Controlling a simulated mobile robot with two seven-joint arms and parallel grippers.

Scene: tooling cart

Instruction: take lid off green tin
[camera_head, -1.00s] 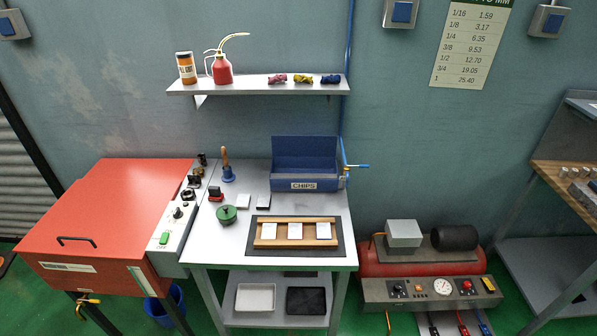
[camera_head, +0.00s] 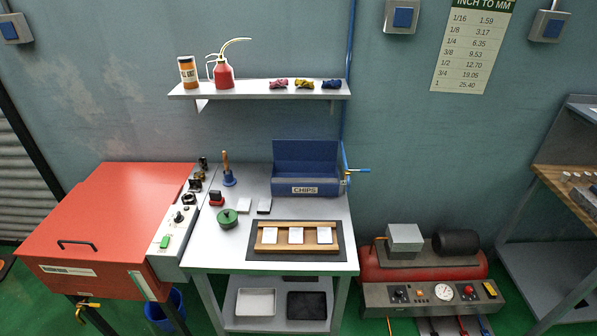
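The green tin (camera_head: 227,218) stands upright on the left part of the grey cart top (camera_head: 215,252). It is round, with a green lid that has a small dark knob. The lid sits on the tin. Neither of my grippers shows in the head view.
A wooden tray (camera_head: 296,248) with white tiles lies on a dark mat right of the tin. A blue CHIPS bin (camera_head: 306,180) stands behind. A red cabinet (camera_head: 115,215) adjoins on the left.

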